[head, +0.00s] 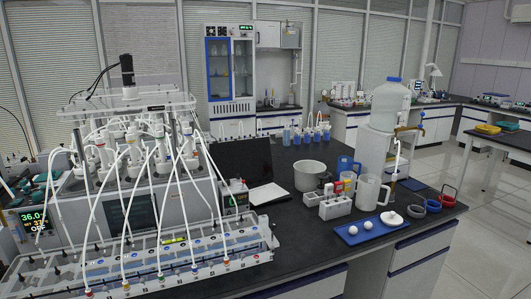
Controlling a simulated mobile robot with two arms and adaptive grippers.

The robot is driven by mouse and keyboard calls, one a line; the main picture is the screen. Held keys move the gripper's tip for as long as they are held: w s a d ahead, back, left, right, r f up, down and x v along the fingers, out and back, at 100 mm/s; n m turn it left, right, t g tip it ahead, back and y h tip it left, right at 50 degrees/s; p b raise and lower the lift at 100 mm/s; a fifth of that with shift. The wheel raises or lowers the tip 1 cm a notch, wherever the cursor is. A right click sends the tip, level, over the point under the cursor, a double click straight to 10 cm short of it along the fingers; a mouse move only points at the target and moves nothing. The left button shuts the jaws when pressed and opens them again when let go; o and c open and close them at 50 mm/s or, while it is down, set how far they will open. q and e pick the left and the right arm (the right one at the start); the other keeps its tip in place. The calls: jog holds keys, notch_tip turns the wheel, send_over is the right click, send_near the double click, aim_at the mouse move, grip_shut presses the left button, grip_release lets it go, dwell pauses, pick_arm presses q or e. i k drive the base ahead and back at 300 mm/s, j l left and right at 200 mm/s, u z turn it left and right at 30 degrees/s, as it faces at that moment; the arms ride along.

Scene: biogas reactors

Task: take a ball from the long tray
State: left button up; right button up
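A blue tray (348,239) lies near the front edge of the black bench, right of centre. One white ball (353,230) rests on its left part. A second white ball (368,225) sits just to the right of the first, apart from it. A larger white lumpy object (391,218) lies at the tray's right end; I cannot tell exactly what it is. Neither of my grippers is in view.
A white rack with bottles (335,208) and a clear jug (369,192) stand behind the tray. Coloured rings (433,206) lie to its right. A large dispenser (377,150) stands behind. The reactor apparatus (140,210) fills the left side.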

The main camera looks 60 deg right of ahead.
aim_at(367, 225)
jog(key=z, duration=2.65)
jog(key=i+j, duration=0.2)
jog(key=i+j+z, duration=0.75)
jog(key=i+j, duration=0.1)
